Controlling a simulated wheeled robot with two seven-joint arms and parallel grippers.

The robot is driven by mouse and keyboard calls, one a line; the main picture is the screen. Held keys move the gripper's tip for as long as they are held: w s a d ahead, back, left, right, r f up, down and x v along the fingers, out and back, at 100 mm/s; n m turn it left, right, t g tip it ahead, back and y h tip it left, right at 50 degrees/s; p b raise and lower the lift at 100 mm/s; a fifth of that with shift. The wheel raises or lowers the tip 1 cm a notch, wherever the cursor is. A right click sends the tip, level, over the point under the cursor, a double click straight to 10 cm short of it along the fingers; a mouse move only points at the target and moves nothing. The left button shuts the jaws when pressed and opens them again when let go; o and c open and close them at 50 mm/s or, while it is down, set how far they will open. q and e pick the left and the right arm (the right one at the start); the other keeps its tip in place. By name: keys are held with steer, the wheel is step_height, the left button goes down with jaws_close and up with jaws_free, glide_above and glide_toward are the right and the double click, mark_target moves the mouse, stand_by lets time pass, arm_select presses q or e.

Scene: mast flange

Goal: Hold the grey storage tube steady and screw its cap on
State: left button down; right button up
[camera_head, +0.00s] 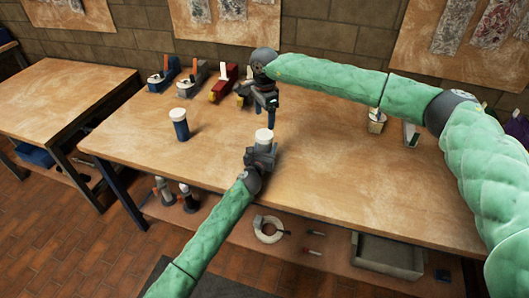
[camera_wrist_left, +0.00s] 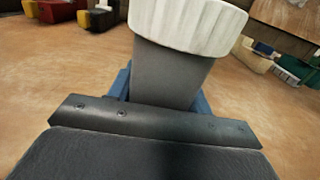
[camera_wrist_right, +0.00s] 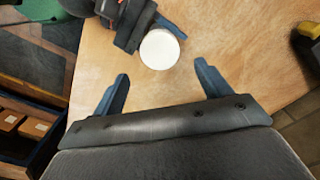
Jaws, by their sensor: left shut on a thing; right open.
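The grey storage tube (camera_wrist_left: 170,78) stands upright in my left gripper (camera_head: 262,153), whose blue fingers are shut on it in the left wrist view. The white ribbed cap (camera_wrist_left: 190,24) sits on the tube's top; how far it is screwed on cannot be told. The cap also shows in the head view (camera_head: 264,135) and, from above, in the right wrist view (camera_wrist_right: 160,49). My right gripper (camera_wrist_right: 161,70) is open and empty, with the cap just beyond its fingertips. In the head view my right gripper (camera_head: 265,110) points down behind the cap.
A blue tube (camera_head: 181,130) with a white cap stands to the left on the wooden table (camera_head: 330,180). Several tools and coloured holders (camera_head: 222,86) line the back edge. A small tan container (camera_head: 376,122) stands at the right. The table's front middle is clear.

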mark_target(264, 134)
steer(key=shift+f, duration=4.05)
steer(key=c, duration=1)
steer(key=m, duration=1.4)
steer(key=o, duration=1.2)
steer(key=shift+c, duration=0.2)
